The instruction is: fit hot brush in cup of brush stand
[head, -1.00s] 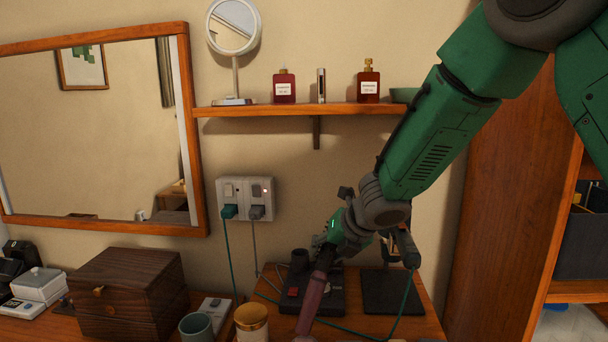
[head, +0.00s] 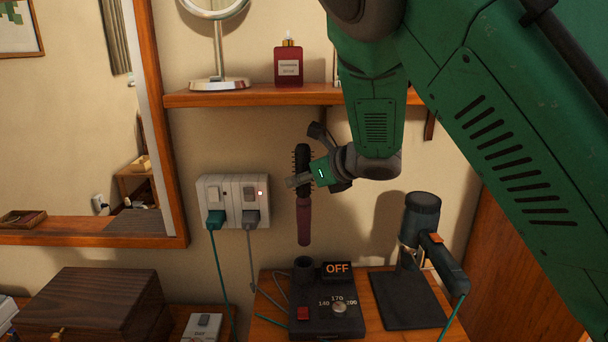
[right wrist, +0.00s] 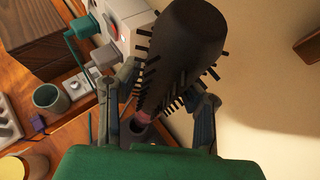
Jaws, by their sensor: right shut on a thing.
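My right gripper (head: 318,174) is shut on the hot brush, around its bristled barrel. The hot brush (head: 304,220) hangs upright with its dark red handle pointing down and its black bristled end up. Its handle end is above the black cup (head: 303,268) of the brush stand (head: 327,317), with a small gap between them. The stand has a sign reading OFF, a dial and a red switch. In the right wrist view the black barrel (right wrist: 183,50) fills the middle, and the cup (right wrist: 137,130) shows below it. My left gripper is not in view.
A hair dryer (head: 421,220) stands on a dark pad (head: 408,303) right of the brush stand. A wall socket (head: 233,201) with two plugs is at left. A shelf (head: 255,95) with a mirror and red bottle is above. A wooden box (head: 95,305) stands at lower left.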

